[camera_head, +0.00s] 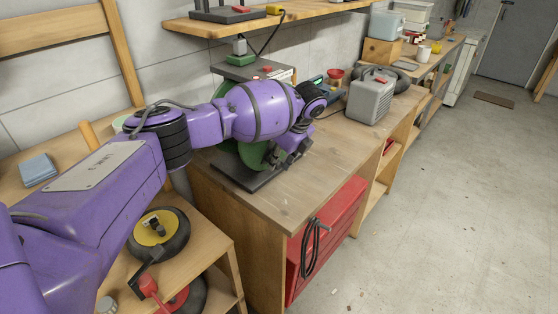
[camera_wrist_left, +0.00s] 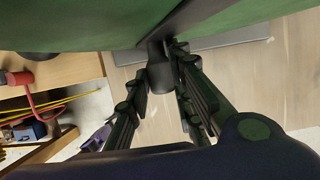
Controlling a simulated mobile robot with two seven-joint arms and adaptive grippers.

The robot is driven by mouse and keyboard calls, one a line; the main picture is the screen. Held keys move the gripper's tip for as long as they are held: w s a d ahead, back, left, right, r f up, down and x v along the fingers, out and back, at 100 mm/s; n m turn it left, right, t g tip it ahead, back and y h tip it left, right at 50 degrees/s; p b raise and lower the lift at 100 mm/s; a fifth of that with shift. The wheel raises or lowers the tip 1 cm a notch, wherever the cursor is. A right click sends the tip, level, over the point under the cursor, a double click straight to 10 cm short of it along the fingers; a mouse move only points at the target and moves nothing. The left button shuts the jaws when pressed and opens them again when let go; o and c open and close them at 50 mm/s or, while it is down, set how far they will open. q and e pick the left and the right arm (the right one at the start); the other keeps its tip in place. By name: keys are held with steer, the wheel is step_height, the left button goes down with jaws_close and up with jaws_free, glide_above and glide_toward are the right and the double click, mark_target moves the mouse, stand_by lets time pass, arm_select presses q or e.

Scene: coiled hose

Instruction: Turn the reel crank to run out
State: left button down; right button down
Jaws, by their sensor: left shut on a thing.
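A green reel (camera_head: 252,156) stands on a dark flat base (camera_head: 243,177) on the wooden workbench, largely hidden behind my left arm. My left gripper (camera_head: 290,158) is at the reel's near right side. In the left wrist view the green reel (camera_wrist_left: 70,22) fills the top. The reel's crank handle (camera_wrist_left: 160,78), a short dark cylinder, sits between the two fingers of the left gripper (camera_wrist_left: 163,70), which is shut on it. The arm hides the handle in the head view. My right gripper is not in view.
A grey box-shaped device (camera_head: 370,97) stands behind on the bench (camera_head: 310,185). A black coiled cord (camera_head: 311,248) hangs on the red cabinet (camera_head: 341,225) below. Wheels (camera_head: 157,234) lie on a low shelf at the left. The floor at right (camera_head: 450,210) is clear.

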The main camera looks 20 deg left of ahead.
arm_select(q)
steer(key=shift+s+a+r+g+y+b, duration=0.1)
steer(key=shift+s+r+g+y+b, duration=0.15)
steer(key=shift+g, duration=0.3)
steer(key=shift+s+a+r+g+y+b, duration=0.15)
steer(key=shift+s+g, duration=0.15)
steer(key=shift+g, duration=0.25)
steer(key=shift+s+a+r+m+g+y+b, duration=0.1)
steer(key=shift+s+r+m+g+y+b, duration=0.2)
steer(key=shift+r+g, duration=0.35)
steer(key=shift+s+a+r+m+g+y+b, duration=0.1)
steer(key=shift+s+r+m+g+y+b, duration=0.2)
steer(key=shift+g, duration=0.55)
steer(key=shift+s+r, duration=0.1)
steer(key=shift+r, duration=0.05)
steer(key=c, duration=1.6)
jaws_free()
